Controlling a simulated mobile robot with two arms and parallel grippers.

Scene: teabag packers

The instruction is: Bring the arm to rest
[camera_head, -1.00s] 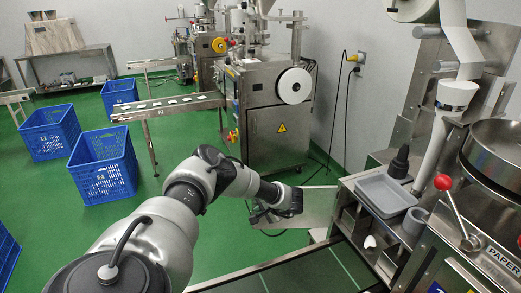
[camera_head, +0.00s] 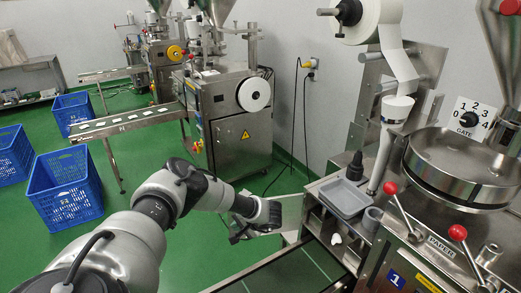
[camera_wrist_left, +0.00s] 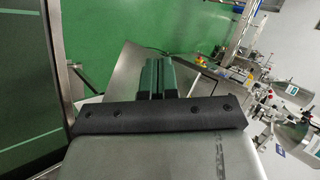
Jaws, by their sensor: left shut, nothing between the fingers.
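My left arm reaches in from the lower left of the head view. Its gripper (camera_head: 238,234) hangs over the green floor beside a metal plate, left of the near packing machine. In the left wrist view the two dark green fingers (camera_wrist_left: 151,76) are together with nothing between them, pointing over a bare metal surface. The gripper is apart from the grey tray (camera_head: 344,197). My right gripper is in neither view.
The near machine has a steel bowl (camera_head: 462,165), red-knobbed levers (camera_head: 391,188) and a gate dial (camera_head: 467,119). A dark green belt (camera_head: 300,272) runs below the gripper. Blue crates (camera_head: 65,190) stand on the floor at the left. Another packing machine (camera_head: 240,135) stands behind.

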